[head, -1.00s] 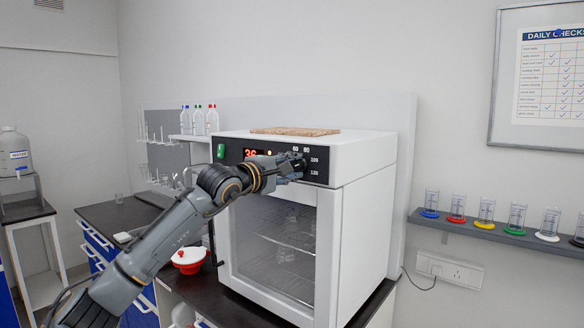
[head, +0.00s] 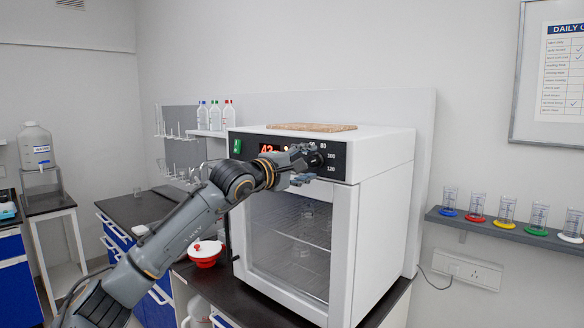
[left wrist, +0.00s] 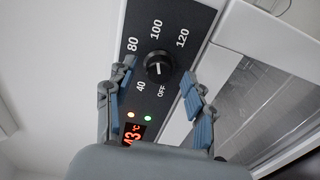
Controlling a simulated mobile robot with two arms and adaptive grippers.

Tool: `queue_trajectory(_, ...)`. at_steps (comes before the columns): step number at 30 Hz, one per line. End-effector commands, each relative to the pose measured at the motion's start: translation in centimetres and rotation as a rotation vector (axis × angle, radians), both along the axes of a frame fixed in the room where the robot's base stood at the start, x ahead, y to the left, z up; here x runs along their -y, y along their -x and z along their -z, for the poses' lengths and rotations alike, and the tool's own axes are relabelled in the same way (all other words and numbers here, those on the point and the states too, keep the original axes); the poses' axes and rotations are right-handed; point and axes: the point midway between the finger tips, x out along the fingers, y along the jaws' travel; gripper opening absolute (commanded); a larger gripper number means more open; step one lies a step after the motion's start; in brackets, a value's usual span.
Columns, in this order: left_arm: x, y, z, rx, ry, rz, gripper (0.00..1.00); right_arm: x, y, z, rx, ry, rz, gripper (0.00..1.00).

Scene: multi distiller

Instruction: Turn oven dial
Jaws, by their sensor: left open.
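The oven (head: 385,190) is a white box with a glass door and a black control panel along its top front. Its dial (left wrist: 158,66) is a round black knob with a white pointer mark, ringed by the marks OFF, 40, 80, 100 and 120. My left gripper (head: 306,164) is at the dial, hiding most of it in the head view. In the left wrist view its blue-padded fingers stand open on either side of the dial, with gaps visible between pads and knob. The red display (head: 268,149) reads about 43. My right gripper is not in view.
A brown board (head: 312,127) lies on the oven's top. A red and white pot (head: 206,254) stands on the dark counter left of the oven. Bottles stand on a shelf behind. A shelf of coloured-base cylinders (head: 500,230) is at right.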

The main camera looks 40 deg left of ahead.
Motion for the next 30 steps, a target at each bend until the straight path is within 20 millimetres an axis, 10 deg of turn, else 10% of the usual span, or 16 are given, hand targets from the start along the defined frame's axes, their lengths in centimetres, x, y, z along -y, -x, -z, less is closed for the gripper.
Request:
queue_trajectory(12, -0.6, 8.2, 0.1, -0.004, -0.009, -0.002, 0.54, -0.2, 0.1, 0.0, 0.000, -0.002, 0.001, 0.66)
queue_trajectory(30, -0.8, 10.8, -0.1, 0.000, 0.000, 0.001, 0.54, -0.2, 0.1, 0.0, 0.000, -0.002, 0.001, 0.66)
